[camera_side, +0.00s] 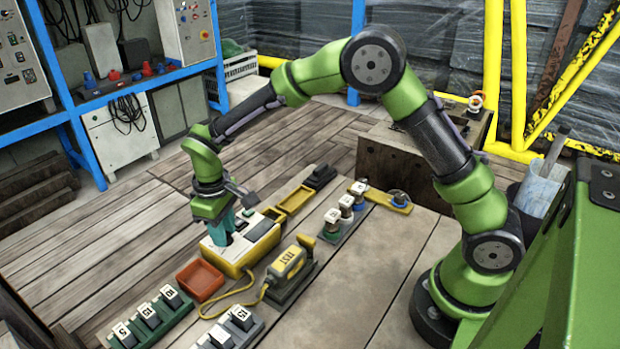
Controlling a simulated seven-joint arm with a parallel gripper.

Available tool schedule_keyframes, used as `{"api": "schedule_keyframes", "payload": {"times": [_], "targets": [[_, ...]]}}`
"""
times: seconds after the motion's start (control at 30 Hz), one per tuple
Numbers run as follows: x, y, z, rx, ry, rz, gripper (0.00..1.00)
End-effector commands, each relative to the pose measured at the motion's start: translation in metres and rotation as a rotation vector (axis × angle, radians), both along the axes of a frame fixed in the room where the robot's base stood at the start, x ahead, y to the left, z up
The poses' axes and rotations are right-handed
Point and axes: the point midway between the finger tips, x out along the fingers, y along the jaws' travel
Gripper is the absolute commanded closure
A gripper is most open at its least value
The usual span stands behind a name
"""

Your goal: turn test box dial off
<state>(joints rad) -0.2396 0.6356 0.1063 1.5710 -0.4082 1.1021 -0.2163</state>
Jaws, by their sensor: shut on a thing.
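The test box (262,232) is a cream box with a yellow base, standing on the table left of its middle. My gripper (227,234) reaches down onto the left part of its top, its teal fingers shut on the dial. The fingers hide the dial, so I cannot tell which way it points. A yellow handheld piece marked TEST (287,263) rests in a dark cradle right of the box, and a yellow cable runs from it.
An orange-red tray (200,280) sits in front of the box. Racks of numbered blocks (150,317) stand at the front left. The table's right side is clear.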

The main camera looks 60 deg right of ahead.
Motion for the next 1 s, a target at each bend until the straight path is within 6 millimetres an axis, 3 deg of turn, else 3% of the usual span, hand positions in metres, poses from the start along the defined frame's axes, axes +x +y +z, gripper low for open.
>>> {"api": "schedule_keyframes", "payload": {"times": [0.6, 0.63, 0.77, 1.0], "targets": [[0.0001, -0.0001, 0.0006, -0.001, -0.001, 0.042, 1.0], [0.0001, -0.0001, 0.0006, -0.001, -0.001, 0.042, 0.66], [0.0001, -0.0001, 0.0005, 0.0, -0.001, 0.041, 0.46], [0.0, -0.0001, 0.0002, 0.0, 0.0, 0.04, 0.45]]}}
